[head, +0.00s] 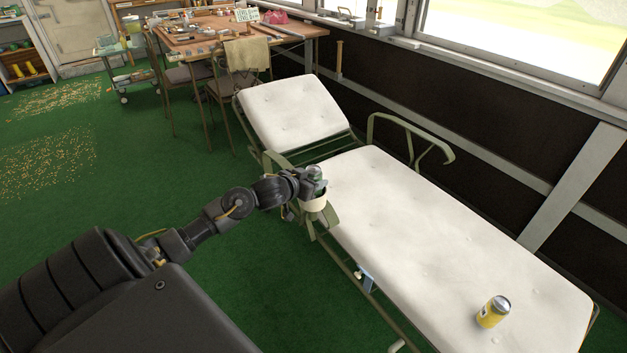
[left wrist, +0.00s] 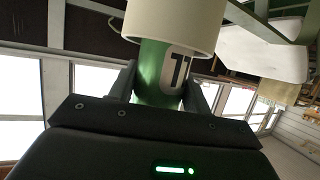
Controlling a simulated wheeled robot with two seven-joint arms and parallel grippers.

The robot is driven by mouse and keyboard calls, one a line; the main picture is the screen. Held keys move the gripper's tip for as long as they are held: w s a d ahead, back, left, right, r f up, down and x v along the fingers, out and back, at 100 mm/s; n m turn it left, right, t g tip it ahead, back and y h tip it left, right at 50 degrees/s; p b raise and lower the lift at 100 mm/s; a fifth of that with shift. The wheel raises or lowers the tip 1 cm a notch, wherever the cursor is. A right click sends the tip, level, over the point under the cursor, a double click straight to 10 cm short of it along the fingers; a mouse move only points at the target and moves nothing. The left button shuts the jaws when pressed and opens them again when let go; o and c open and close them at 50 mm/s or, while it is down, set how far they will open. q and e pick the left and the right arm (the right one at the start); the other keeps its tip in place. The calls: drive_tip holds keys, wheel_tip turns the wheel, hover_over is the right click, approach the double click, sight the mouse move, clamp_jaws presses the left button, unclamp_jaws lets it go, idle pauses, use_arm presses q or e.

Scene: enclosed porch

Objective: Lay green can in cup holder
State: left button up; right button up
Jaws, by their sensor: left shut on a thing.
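The green can (head: 314,172) is upright at the near-side armrest of the lounger, with its top showing in the head view. The cream cup holder (head: 313,204) is directly below it. My right gripper is not in view.
The lounger (head: 420,220) has white cushions and a green metal frame. A cluttered table (head: 200,40) with chairs is behind. Green floor (head: 130,190) is open on the left.

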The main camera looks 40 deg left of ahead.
use_arm(q)
drive_tip(key=shift+f, duration=0.1)
drive_tip(key=o, duration=1.8)
drive_tip(key=shift+f, duration=0.1)
